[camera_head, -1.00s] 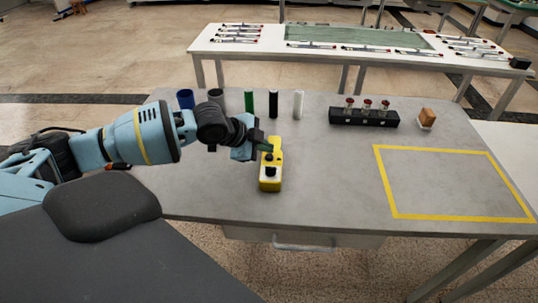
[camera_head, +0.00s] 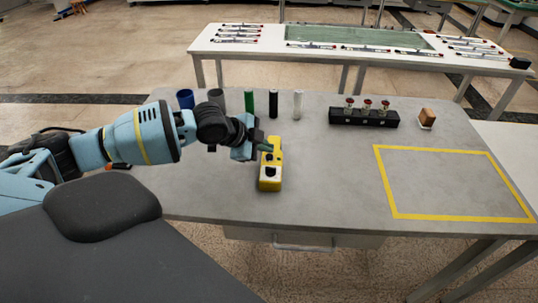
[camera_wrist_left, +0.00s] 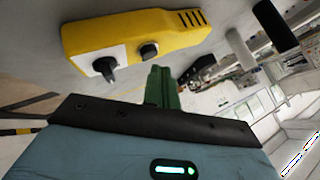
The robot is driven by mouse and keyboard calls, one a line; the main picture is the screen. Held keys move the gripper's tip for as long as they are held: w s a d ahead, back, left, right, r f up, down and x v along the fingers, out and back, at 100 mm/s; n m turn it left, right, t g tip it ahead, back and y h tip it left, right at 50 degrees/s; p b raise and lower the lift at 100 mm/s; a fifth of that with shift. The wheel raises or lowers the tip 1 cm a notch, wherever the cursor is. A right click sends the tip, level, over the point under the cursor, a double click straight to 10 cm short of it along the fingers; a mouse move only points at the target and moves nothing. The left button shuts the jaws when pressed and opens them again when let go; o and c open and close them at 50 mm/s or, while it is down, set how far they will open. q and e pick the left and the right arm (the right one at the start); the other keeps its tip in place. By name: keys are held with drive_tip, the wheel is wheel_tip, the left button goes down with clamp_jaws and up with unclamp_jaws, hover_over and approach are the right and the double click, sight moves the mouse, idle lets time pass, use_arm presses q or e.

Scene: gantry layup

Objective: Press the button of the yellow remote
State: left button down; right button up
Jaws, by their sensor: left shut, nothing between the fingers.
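The yellow remote (camera_head: 276,184) lies on the grey table, left of the middle in the head view. In the left wrist view the remote (camera_wrist_left: 190,30) fills the upper part, with a white panel, a black stick-like knob (camera_wrist_left: 105,68) and a round dark button (camera_wrist_left: 149,51). My left gripper (camera_head: 267,147) is shut and empty at the far end of the remote. Its green fingertips (camera_wrist_left: 159,72) appear just below the round button in the wrist view. I cannot tell whether they touch the remote. My right gripper is not in view.
Several upright cylinders, among them a green one (camera_head: 249,101) and a white one (camera_head: 298,104), stand behind the remote. A black rack (camera_head: 364,118) and a brown block (camera_head: 427,116) stand farther right. The yellow-taped area (camera_head: 450,182) is empty.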

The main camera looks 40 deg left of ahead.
use_arm(q)
drive_tip(key=shift+f, duration=0.15)
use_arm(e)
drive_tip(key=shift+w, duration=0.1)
use_arm(q)
drive_tip(key=shift+f, duration=0.3)
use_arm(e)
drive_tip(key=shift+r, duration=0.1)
use_arm(q)
drive_tip(key=shift+f, duration=0.25)
idle(0.5)
drive_tip(key=shift+r+p, duration=0.6)
drive_tip(key=shift+r, duration=0.1)
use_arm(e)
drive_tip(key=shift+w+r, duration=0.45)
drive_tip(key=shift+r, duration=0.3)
